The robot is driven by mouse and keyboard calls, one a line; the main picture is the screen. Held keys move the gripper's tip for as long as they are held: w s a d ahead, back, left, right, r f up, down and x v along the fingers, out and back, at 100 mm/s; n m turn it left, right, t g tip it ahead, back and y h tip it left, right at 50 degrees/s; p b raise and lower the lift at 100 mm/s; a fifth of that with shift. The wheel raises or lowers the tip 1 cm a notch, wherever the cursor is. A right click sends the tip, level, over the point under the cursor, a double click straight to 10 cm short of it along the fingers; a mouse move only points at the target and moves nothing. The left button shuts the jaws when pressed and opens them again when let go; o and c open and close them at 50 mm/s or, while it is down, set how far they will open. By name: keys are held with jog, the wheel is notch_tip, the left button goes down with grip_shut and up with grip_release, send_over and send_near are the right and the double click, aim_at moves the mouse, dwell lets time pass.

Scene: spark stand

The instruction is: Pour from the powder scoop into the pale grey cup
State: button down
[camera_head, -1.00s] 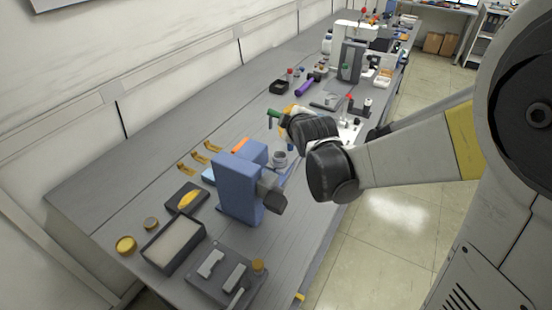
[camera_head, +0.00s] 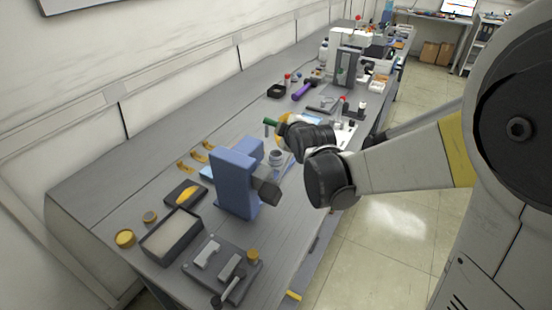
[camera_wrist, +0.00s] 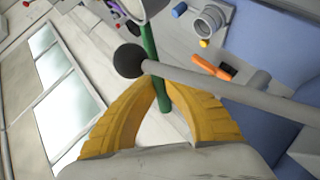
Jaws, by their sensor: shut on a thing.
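My gripper (camera_head: 282,123) has yellow fingers and is shut on the green handle of the powder scoop (camera_head: 270,122). In the wrist view the fingers (camera_wrist: 160,82) meet around the green handle (camera_wrist: 150,55). The scoop's pale bowl (camera_wrist: 143,6) is cut off by the top edge, so its contents are hidden. The pale grey cup (camera_head: 275,157) stands on the bench beside the blue stand, below and apart from the scoop. A round grey cup-like vessel, likely this cup, also shows in the wrist view (camera_wrist: 211,18).
The blue stand (camera_head: 236,178) rises close by on the left. A grey rod with a black ball (camera_wrist: 129,61) crosses in front of the fingers in the wrist view. A sand-filled tray (camera_head: 172,234) and a dark fixture plate (camera_head: 222,268) lie nearer. A purple cylinder (camera_head: 302,91) lies farther back.

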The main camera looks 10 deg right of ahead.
jog(key=shift+w, duration=0.1)
jog(key=w+a+r, duration=0.1)
jog(key=w+a, duration=0.9)
jog(key=a, duration=0.2)
jog(key=shift+r, duration=0.25)
jog(key=shift+w+d+f+m+g+y, duration=0.1)
jog(key=shift+d+f+m+g+y, duration=0.15)
jog(key=shift+f, duration=0.2)
jog(key=shift+w+d+f+m+g+y, duration=0.1)
jog(key=shift+f+m+g+y, duration=0.15)
jog(key=shift+f+m, duration=0.15)
dwell(2.4)
jog(key=shift+w+d+f+m+g+y, duration=0.2)
jog(key=shift+d+f+m+g+y, duration=0.05)
jog(key=shift+d+m+g+y, duration=0.3)
dwell(2.7)
